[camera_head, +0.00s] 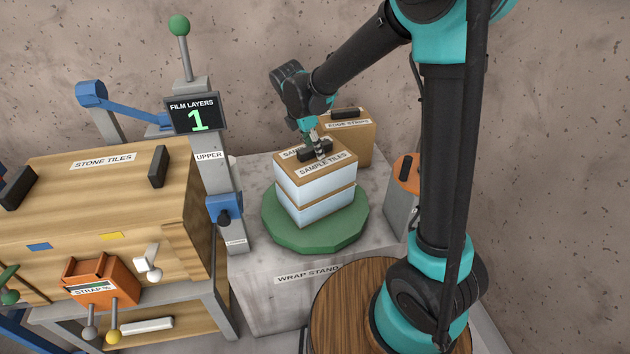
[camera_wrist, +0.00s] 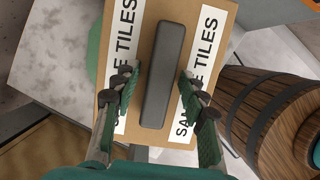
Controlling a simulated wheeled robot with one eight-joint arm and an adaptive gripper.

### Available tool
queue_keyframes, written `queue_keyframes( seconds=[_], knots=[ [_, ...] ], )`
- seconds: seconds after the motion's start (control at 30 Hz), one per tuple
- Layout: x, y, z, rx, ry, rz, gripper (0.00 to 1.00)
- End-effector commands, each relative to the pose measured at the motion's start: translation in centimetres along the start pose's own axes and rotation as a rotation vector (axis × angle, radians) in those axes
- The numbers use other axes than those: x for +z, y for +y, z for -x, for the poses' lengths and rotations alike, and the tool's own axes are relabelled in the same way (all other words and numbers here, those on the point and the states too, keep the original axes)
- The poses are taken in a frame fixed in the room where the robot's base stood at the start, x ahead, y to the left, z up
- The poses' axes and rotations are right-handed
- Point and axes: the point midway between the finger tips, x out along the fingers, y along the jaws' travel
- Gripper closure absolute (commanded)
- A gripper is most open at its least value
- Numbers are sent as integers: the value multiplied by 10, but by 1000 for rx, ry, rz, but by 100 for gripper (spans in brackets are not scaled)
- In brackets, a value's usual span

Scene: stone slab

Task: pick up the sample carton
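The sample carton (camera_head: 315,190) is a brown box marked SAMPLE TILES with white film bands around its sides. It sits on the green round turntable (camera_head: 290,237) of the wrap stand. A dark bar handle (camera_head: 313,151) is on its top, and the handle also shows in the wrist view (camera_wrist: 166,75). My gripper (camera_head: 318,147) is right over the carton top. In the wrist view my gripper (camera_wrist: 160,90) is open, with one finger on each side of the handle and a gap to it on both sides. Whether the fingertips touch the lid I cannot tell.
A carton marked EDGE STRIPS (camera_head: 355,138) stands close behind the sample carton. A post with a FILM LAYERS display (camera_head: 195,113) reading 1 stands to the left. A large STONE TILES crate (camera_head: 100,190) is farther left. A grey block with an orange top (camera_head: 404,195) stands to the right.

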Motion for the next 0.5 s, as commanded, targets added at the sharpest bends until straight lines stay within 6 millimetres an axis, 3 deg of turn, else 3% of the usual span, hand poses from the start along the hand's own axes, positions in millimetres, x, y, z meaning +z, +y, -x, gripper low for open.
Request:
queue_keyframes(
  seconds=[0.03,0.3,0.5],
  knots=[
    [0,0,0,0,0,0,67],
    [0,0,0,0,0,0,100],
    [0,0,0,0,0,0,100]
  ],
)
